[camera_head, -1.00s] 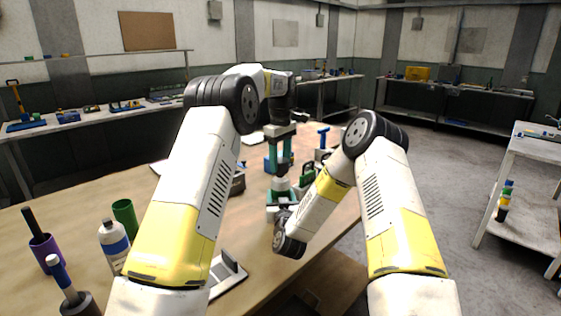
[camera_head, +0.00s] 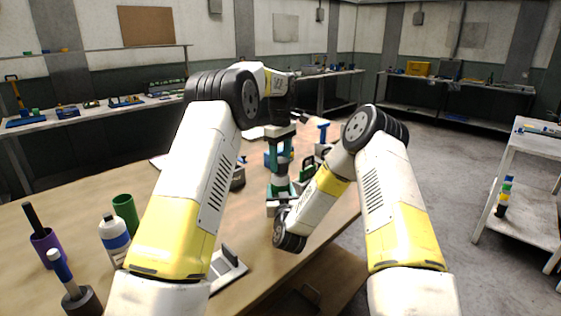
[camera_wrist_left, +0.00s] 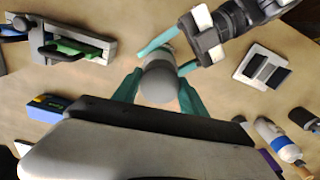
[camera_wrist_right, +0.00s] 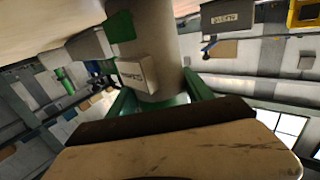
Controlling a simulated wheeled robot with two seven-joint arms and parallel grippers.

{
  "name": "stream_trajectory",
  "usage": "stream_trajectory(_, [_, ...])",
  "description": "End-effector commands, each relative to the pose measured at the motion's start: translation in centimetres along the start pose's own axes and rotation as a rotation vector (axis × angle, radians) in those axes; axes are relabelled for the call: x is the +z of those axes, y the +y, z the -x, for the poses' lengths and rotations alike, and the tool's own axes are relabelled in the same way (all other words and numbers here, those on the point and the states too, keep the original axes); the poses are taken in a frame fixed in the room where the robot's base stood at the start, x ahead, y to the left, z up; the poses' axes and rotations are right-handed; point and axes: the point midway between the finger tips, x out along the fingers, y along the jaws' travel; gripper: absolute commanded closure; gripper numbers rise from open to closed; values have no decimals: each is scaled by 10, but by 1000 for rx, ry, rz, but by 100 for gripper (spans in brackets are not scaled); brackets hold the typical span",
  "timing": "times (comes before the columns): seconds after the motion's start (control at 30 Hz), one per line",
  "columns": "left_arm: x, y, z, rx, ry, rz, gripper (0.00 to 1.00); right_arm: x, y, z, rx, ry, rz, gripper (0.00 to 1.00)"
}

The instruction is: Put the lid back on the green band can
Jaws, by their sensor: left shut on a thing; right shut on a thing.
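My left gripper (camera_head: 280,174) points down over the table with its teal fingers shut on a small grey round piece, which looks like the lid (camera_wrist_left: 160,84) in the left wrist view. Directly below, my right gripper (camera_head: 279,194) comes in from the side, shut on a pale grey cylinder, the can. The can (camera_wrist_right: 154,35) stands between the green fingers in the right wrist view. Lid and can look lined up and very close; I cannot tell whether they touch. The can's green band is not clearly visible, and fingers hide much of both pieces.
On the wooden table (camera_head: 150,190) stand a green cup (camera_head: 125,214), a white bottle with a blue band (camera_head: 114,240), a purple holder (camera_head: 45,247) and a grey stand (camera_head: 228,272). A tray with a green block (camera_wrist_left: 75,45) lies near the grippers.

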Motion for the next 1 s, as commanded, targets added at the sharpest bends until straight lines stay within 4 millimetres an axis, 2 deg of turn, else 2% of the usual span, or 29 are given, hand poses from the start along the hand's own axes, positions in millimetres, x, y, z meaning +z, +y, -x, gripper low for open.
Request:
stream_trajectory(0.57, [0,0,-12,0,0,0,88,0,0,0,1,-1,0,100])
stream_trajectory(0.6, [0,0,-12,0,0,0,44,0,0,0,1,-1,0,100])
stream_trajectory(0.7, [0,0,-12,0,0,0,25,0,0,0,1,-1,0,100])
stream_trajectory(1.0, [0,0,-11,0,0,0,25,0,0,0,1,-1,0,100])
